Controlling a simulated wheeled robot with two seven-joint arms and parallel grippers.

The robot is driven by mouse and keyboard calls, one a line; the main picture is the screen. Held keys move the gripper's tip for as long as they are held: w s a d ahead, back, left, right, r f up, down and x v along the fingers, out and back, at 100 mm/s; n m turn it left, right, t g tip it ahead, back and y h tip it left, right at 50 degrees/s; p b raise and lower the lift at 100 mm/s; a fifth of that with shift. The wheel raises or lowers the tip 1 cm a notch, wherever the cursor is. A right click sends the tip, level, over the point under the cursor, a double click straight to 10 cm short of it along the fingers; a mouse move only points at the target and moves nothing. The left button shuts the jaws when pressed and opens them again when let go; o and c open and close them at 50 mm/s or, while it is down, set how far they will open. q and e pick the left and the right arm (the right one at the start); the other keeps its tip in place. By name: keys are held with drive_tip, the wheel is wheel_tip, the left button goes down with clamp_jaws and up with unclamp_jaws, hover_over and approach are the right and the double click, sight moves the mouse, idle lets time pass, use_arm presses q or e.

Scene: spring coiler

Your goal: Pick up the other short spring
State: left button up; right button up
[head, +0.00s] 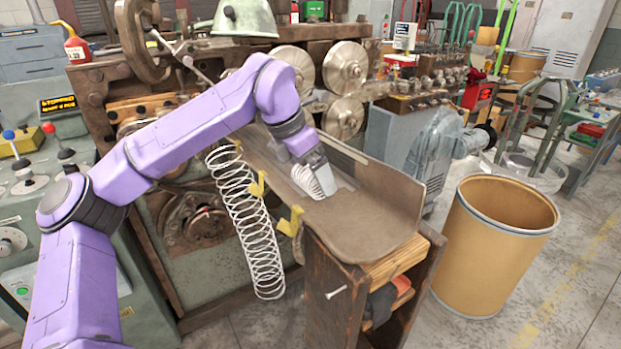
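A short white spring (303,181) lies in the brown metal trough (375,222) of the coiling machine. My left gripper (322,183) reaches down into the trough at the spring's right end, with its finger against or just over the coils. The gripper hides part of the spring, and I cannot see whether its fingers are closed around it. A long white spring (250,225) hangs down the front side of the trough, by its yellow hooks. My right gripper is not in view.
A wooden stand (340,300) supports the trough's near end. A large tan drum (497,240) stands on the floor to the right. Steel rollers (345,67) sit behind the trough. A control console (60,200) is at the left.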

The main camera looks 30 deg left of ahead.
use_arm(q)
drive_tip(key=c, duration=0.7)
drive_tip(key=shift+r, duration=0.1)
